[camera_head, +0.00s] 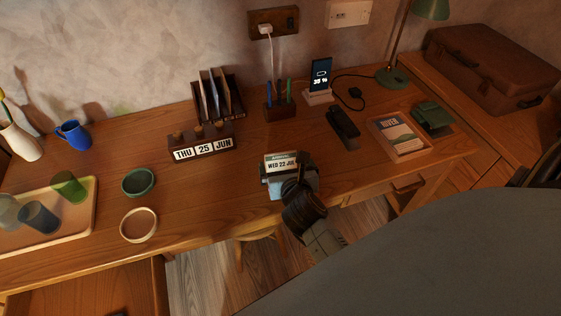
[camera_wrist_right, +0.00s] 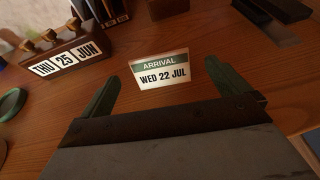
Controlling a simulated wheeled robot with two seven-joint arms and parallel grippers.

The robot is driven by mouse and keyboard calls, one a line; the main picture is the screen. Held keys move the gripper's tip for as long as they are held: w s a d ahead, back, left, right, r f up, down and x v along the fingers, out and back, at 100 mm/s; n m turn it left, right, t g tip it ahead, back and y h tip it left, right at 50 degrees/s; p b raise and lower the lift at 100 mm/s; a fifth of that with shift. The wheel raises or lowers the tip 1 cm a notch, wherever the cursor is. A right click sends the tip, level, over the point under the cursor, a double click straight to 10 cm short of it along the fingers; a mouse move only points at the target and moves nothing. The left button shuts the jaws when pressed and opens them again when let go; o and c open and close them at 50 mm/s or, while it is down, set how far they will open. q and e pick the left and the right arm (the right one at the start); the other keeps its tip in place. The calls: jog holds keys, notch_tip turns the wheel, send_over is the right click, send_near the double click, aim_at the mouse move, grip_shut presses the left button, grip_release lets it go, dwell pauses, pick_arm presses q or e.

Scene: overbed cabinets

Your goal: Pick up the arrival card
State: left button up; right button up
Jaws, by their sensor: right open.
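The arrival card (camera_head: 281,162) is a small white card with a green band and the text "WED 22 JUL". It is on the wooden desk near the front edge. It also shows in the right wrist view (camera_wrist_right: 161,72), just beyond and between my fingertips. My right gripper (camera_head: 289,177) is over the desk's front edge, right by the card. In the wrist view its two green fingers (camera_wrist_right: 170,92) are spread apart with nothing between them. Whether they touch the card cannot be told. My left gripper is not in view.
A block calendar (camera_head: 203,146) reading "THU 25 JUN" stands left of the card, with a letter rack (camera_head: 218,97) behind. Green (camera_head: 138,182) and cream (camera_head: 138,225) bowls lie further left. A dark handset (camera_head: 342,125) and book tray (camera_head: 400,154) lie right. Desk around the card is clear.

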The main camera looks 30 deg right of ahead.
aim_at(281, 157)
jog(key=shift+x, duration=0.75)
jog(key=b+x, duration=0.1)
jog(key=x, duration=0.3)
jog(key=shift+w+a+f+b, duration=0.1)
jog(key=shift+w+f+b, duration=0.05)
jog(key=shift+f+b, duration=0.2)
jog(key=shift+w, duration=0.35)
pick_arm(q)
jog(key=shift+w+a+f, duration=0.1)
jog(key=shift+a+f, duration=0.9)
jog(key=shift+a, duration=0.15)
pick_arm(e)
jog(key=c, duration=0.9)
